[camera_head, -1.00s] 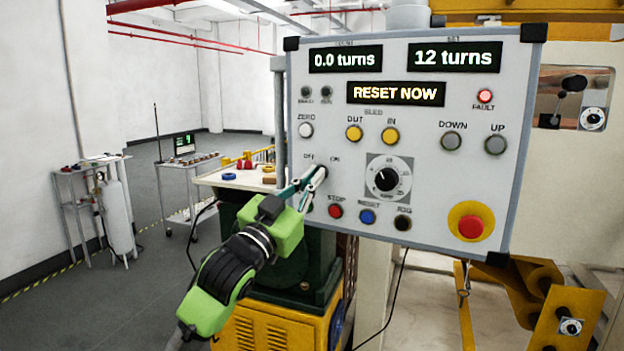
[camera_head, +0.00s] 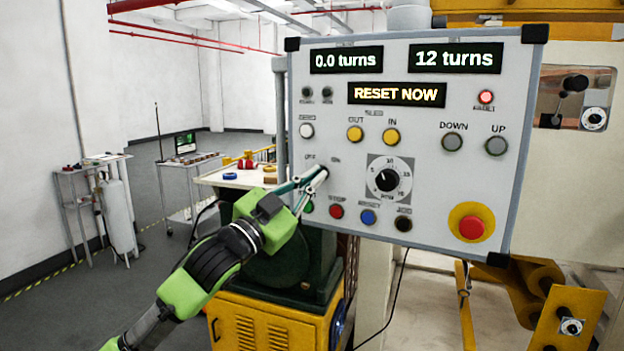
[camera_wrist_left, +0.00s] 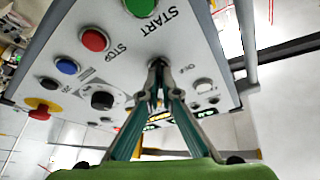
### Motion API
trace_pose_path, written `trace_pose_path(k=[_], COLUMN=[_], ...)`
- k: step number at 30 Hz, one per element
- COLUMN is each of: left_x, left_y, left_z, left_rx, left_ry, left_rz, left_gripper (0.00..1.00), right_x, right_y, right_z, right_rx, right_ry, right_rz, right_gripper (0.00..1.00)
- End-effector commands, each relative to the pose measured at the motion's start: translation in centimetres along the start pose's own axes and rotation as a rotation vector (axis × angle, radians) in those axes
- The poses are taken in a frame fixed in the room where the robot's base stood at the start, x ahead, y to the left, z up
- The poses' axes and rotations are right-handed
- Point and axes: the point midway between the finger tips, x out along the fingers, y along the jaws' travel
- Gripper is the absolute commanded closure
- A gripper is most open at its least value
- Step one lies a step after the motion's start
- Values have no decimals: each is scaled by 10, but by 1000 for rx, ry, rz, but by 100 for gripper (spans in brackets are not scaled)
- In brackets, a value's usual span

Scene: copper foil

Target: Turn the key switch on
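The key switch (camera_head: 322,170) sits at the left of the grey control panel (camera_head: 270,52), between the OFF and ON labels. My left gripper (camera_head: 321,174) reaches it from the lower left, and its fingertips cover most of the switch. In the left wrist view the two fingers (camera_wrist_left: 158,70) come together around a small dark part, which I take to be the key. The fingers hide which way the key points. My right gripper is in neither view.
The green start button (camera_wrist_left: 140,5) and red stop button (camera_head: 336,211) lie close to the fingers. A dial (camera_head: 387,180) and a red emergency stop (camera_head: 471,227) are farther right. The FAULT lamp (camera_head: 486,97) is lit, and a display (camera_head: 396,94) reads RESET NOW.

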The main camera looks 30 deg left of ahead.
Motion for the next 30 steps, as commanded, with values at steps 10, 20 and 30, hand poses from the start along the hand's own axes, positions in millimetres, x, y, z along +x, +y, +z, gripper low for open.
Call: trace_pose_path(k=[10, 20, 30], left_x=[0, -13, -57], left_y=[-1, 0, 0], left_z=[0, 2, 1], left_rx=[2, -1, 1], left_ry=[-2, -3, -2], left_rz=[-3, -1, -1], left_gripper=[80, 80, 80], right_x=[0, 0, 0], right_y=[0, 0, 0], right_z=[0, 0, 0], right_rx=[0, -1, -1], right_ry=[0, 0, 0], right_rz=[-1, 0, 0], right_gripper=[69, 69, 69])
